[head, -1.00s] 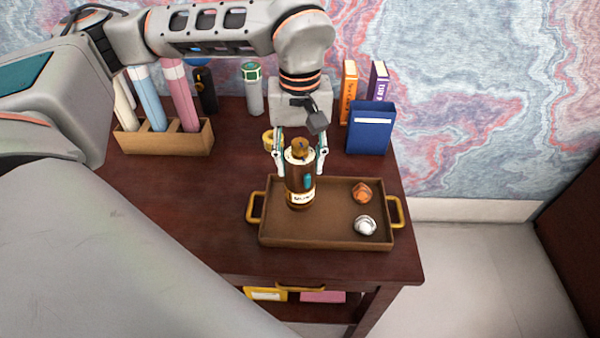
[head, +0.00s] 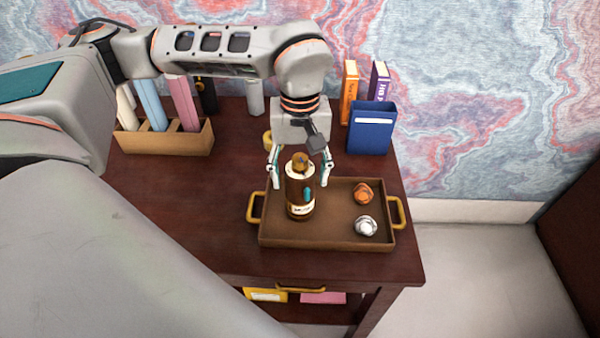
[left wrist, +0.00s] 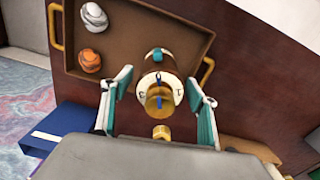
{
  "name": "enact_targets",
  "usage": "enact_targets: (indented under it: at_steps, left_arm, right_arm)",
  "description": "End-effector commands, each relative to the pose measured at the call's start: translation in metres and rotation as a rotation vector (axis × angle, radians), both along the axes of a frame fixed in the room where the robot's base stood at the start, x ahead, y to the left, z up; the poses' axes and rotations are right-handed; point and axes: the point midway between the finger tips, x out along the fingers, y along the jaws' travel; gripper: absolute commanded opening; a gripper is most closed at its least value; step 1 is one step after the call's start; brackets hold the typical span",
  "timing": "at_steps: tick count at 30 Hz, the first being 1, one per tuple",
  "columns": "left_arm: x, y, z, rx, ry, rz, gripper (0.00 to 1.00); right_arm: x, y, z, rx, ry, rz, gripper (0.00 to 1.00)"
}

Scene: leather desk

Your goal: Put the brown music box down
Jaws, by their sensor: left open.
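The brown music box (head: 300,192) is a brown cylinder with a cream band, a gold top and a teal part on its side. It stands upright in the left part of the brown tray (head: 335,240). My left gripper (head: 300,180) is open, with one finger on each side of the music box and gaps visible. In the left wrist view the music box (left wrist: 160,80) lies between the two spread fingers (left wrist: 158,100), apart from both. My right gripper is not in view.
A blue holder (head: 371,130) and books (head: 349,92) stand behind. A wooden rack (head: 165,140) is at the left. The desk's left middle (head: 195,200) is clear.

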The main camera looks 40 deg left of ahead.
Motion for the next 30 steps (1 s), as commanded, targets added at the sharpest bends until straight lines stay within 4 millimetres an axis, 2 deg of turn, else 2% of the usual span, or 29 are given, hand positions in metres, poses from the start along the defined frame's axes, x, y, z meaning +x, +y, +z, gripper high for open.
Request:
enact_targets:
  at_steps: [4, 7, 15, 21, 25, 30]
  left_arm:
    - [0.000, 0.000, 0.005, -0.001, -0.002, 0.000, 0.59]
    - [0.001, 0.000, 0.017, 0.000, -0.004, 0.000, 0.59]
    - [0.001, 0.000, 0.072, 0.000, -0.006, 0.002, 0.59]
    - [0.001, 0.000, 0.106, 0.000, -0.004, 0.001, 0.59]
    - [0.001, 0.000, 0.118, 0.000, -0.004, 0.000, 0.59]
    - [0.000, 0.000, 0.123, 0.000, 0.000, 0.000, 0.59]
  right_arm:
    - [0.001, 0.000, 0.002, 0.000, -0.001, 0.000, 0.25]
    - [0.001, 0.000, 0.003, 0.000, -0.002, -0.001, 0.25]
    - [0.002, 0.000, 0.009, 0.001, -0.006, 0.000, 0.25]
    - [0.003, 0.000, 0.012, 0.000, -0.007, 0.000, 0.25]
    - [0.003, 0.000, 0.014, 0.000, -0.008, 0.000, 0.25]
    - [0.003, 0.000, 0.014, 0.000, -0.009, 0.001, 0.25]
